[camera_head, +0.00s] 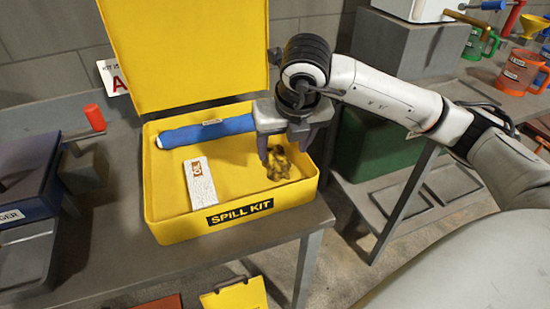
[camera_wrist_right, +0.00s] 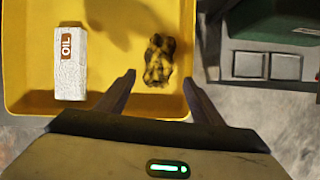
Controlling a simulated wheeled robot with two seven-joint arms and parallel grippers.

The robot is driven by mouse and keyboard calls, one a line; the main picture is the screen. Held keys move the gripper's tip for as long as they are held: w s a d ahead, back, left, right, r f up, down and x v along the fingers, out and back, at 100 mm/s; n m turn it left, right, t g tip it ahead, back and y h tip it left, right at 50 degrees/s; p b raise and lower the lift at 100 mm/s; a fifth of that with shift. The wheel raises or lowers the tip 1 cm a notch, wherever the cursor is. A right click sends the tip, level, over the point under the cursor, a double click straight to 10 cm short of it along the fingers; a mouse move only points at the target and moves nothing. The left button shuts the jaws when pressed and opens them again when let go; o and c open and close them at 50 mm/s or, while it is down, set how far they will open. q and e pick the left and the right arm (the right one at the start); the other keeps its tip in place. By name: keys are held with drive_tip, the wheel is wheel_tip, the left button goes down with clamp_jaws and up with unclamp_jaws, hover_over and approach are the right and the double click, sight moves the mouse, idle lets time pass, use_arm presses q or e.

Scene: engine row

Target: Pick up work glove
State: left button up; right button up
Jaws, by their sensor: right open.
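The work glove (camera_head: 285,164) is a crumpled yellow and dark piece inside the right end of the open yellow spill kit box (camera_head: 163,222). In the right wrist view the glove (camera_wrist_right: 160,60) lies on the box floor, ahead of and between my fingers. My right gripper (camera_head: 287,150) is open above the glove, fingers pointing down; it also shows in the right wrist view (camera_wrist_right: 160,95). I see no contact with the glove. My left gripper is not in view.
A white oil absorbent block (camera_head: 200,183) and a blue roll (camera_head: 206,131) lie in the same box. The raised yellow lid (camera_head: 185,50) stands behind. The box walls surround the glove closely at the right. A dark green case (camera_head: 375,145) stands beyond.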

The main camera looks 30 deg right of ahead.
sight(280, 164)
drive_tip(key=shift+s+a+f+p+x, duration=0.1)
drive_tip(key=shift+s+p+x, duration=0.1)
drive_tip(key=shift+x, duration=0.8)
drive_tip(key=shift+s+a+f+p+x, duration=0.1)
drive_tip(key=shift+s+x, duration=0.05)
drive_tip(key=shift+x, duration=0.9)
drive_tip(key=shift+s+a+f+p+x, duration=0.1)
drive_tip(key=shift+s+x, duration=0.1)
drive_tip(key=shift+x, duration=0.8)
drive_tip(key=shift+r, duration=0.1)
drive_tip(key=c, duration=0.8)
drive_tip(key=shift+r+b, duration=0.3)
drive_tip(key=shift+r, duration=4.75)
